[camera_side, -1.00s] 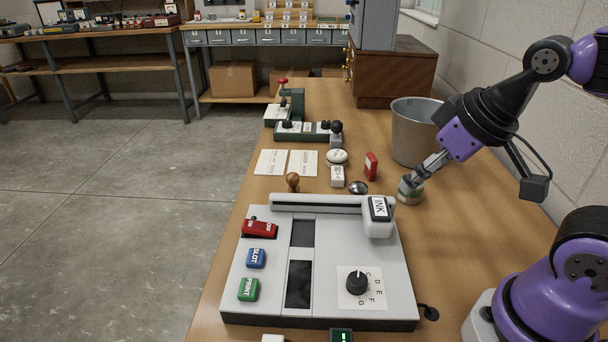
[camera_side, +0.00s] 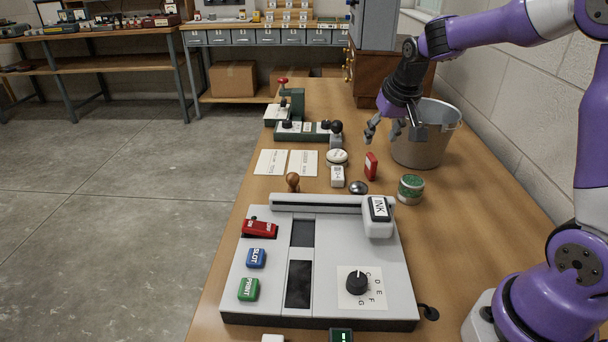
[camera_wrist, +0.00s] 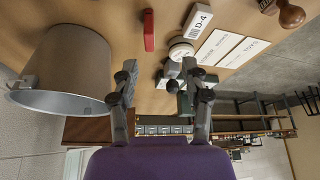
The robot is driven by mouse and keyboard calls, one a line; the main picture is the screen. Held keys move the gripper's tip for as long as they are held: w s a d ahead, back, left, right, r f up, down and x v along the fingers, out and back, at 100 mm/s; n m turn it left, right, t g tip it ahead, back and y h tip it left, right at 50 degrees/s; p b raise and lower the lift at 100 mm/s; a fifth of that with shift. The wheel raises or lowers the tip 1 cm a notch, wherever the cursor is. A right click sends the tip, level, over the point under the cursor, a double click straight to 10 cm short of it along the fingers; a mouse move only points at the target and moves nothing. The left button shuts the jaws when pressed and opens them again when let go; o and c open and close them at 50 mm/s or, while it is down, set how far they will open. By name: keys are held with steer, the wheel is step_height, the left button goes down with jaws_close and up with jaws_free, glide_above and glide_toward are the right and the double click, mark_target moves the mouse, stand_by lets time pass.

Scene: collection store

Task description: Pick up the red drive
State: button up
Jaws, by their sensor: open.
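The red drive (camera_side: 371,166) is a small red block standing upright on the wooden table, to the left of the metal bucket. It also shows in the wrist view (camera_wrist: 149,31), near the top middle. My gripper (camera_side: 383,131) is open and empty, above the table and beside the bucket's left rim. It is higher than the red drive and a little beyond it. In the wrist view my two fingers (camera_wrist: 163,88) are spread apart with nothing between them, and the red drive lies beyond them.
The grey bucket (camera_side: 418,145) stands close behind and right of the drive. A green-topped tin (camera_side: 411,189), a shiny metal dome (camera_side: 359,188), a white D-4 block (camera_side: 337,177) and a round white piece (camera_side: 337,157) sit nearby. A grey control panel (camera_side: 320,230) fills the front.

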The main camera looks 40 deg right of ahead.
mark_target(374, 158)
steer(key=shift+m, duration=0.4)
steer(key=w+d+f, duration=0.1)
steer(key=f, duration=0.1)
steer(key=w+d+f, duration=0.1)
steer(key=f, duration=0.1)
steer(key=w+d+f, duration=0.1)
steer(key=f, duration=0.2)
steer(key=shift+d, duration=0.4)
steer(key=x, duration=0.5)
steer(key=shift+f, duration=0.25)
jaws_close()
